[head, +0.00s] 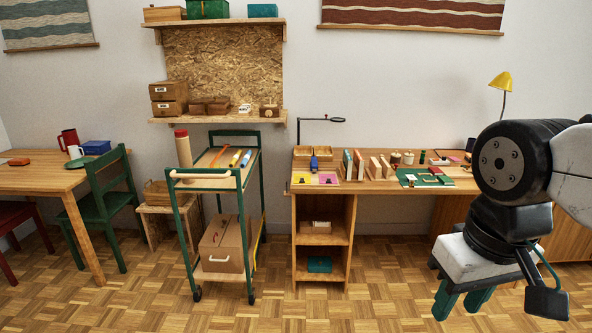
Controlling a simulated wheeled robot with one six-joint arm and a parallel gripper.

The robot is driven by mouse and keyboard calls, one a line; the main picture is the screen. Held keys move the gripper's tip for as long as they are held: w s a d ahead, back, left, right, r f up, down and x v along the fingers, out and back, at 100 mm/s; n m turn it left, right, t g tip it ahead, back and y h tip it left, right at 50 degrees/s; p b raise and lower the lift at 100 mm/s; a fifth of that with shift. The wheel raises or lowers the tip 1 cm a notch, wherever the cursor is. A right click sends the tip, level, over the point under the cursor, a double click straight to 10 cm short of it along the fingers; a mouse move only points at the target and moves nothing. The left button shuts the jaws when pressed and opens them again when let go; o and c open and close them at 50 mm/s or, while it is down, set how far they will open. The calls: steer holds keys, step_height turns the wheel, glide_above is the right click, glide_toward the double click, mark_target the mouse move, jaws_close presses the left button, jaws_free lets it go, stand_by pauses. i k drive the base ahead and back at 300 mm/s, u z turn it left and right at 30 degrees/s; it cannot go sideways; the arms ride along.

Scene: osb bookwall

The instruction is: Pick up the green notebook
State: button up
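I cannot tell for sure which thing is the green notebook. A dark green flat thing (319,264) lies in the lowest compartment of the desk. A thin teal upright item (347,164) stands in a row on the desk top, beside a red-edged one. A green mat (408,179) with small items on it lies farther right on the desk. My gripper (457,305) hangs at the lower right, pointing down, with its green fingers apart and nothing seen between them. It is in front of the desk in the picture, apart from all of these.
The wooden desk (322,212) stands against the wall. A green-framed trolley (245,240) with a cardboard box stands left of it. A green chair (100,205) and table (40,180) are at far left. Parquet floor (345,310) in front of the desk is clear. My arm hides the desk's right part.

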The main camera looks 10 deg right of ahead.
mark_target(445, 180)
steer(key=z, duration=0.3)
steer(key=i, duration=2)
steer(key=z, duration=0.65)
steer(key=i, duration=0.7)
steer(key=z, duration=0.05)
